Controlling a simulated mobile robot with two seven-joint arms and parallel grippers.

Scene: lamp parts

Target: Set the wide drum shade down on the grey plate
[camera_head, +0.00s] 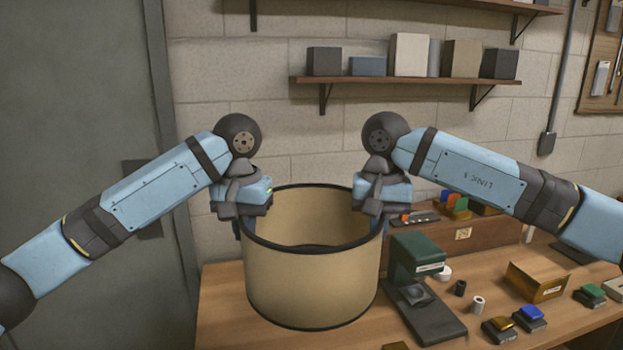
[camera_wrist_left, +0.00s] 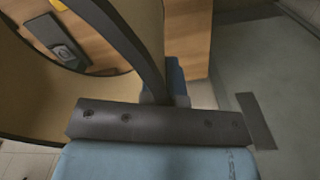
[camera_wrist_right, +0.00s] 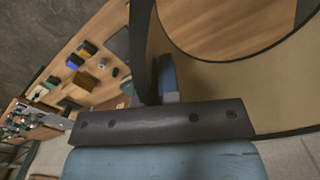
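The wide drum shade (camera_head: 312,280) is beige with black rims and is upright over the left part of the table. My left gripper (camera_head: 240,222) is shut on its left rim, and my right gripper (camera_head: 382,220) is shut on its right rim. The shade wall also shows in the left wrist view (camera_wrist_left: 130,25) and the right wrist view (camera_wrist_right: 215,85). Through its lower opening, the left wrist view shows a dark grey flat piece (camera_wrist_left: 48,32) with a round part. I cannot tell whether this is the grey plate, or how high the shade is.
The wooden table (camera_head: 230,325) holds a green box (camera_head: 417,255), a dark base (camera_head: 437,325) close right of the shade, a brown box (camera_head: 537,280) and several small parts. A wall shelf (camera_head: 400,80) with boxes is behind. A grey door panel (camera_head: 75,120) is at left.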

